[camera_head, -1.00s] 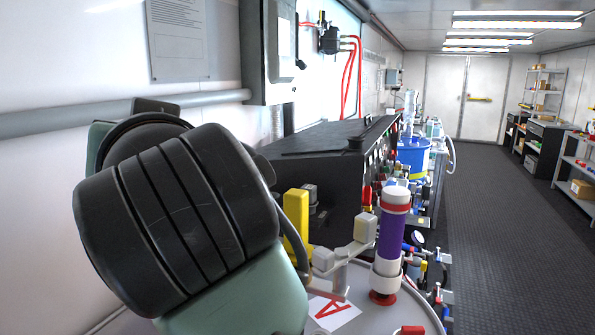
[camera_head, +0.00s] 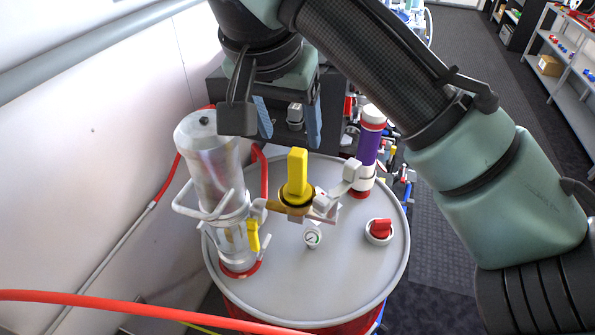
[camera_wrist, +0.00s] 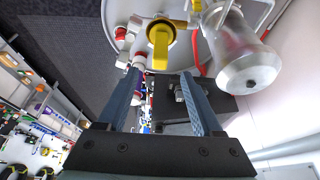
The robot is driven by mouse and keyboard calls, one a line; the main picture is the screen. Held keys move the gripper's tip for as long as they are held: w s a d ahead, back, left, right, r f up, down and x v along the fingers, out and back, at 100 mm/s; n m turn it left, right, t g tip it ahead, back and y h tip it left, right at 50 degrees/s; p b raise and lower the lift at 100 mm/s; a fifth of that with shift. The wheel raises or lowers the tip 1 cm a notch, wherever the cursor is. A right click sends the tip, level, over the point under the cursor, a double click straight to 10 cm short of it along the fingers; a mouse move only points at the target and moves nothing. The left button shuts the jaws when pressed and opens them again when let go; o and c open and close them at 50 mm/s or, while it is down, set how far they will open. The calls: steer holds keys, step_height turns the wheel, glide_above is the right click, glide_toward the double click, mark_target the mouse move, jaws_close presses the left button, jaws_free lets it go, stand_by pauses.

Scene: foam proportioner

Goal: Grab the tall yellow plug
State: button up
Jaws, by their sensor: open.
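The tall yellow plug (camera_head: 297,176) stands upright in a brass fitting with a black collar, near the middle of the round grey drum lid (camera_head: 340,277). In the wrist view the yellow plug (camera_wrist: 159,46) lies ahead of the fingertips, between their lines. My gripper (camera_head: 290,138) is open, with its two blue fingers pointing down behind and above the plug in the head view. The gripper also shows in the wrist view (camera_wrist: 162,75), with nothing between its fingers. The fingers appear apart from the plug.
A clear cylinder (camera_head: 209,165) with a small yellow lever (camera_head: 253,235) stands left of the plug. A purple and white cylinder (camera_head: 368,148) stands to the right. A red knob (camera_head: 380,228) and a gauge (camera_head: 312,237) sit at the front of the lid. A red hose (camera_head: 130,307) crosses the foreground.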

mark_target(298, 167)
steer(key=x, duration=0.5)
steer(key=shift+w+a+f, duration=0.1)
steer(key=shift+f, duration=0.1)
steer(key=shift+p+x, duration=1.2)
steer(key=shift+x, duration=1.45)
jaws_close()
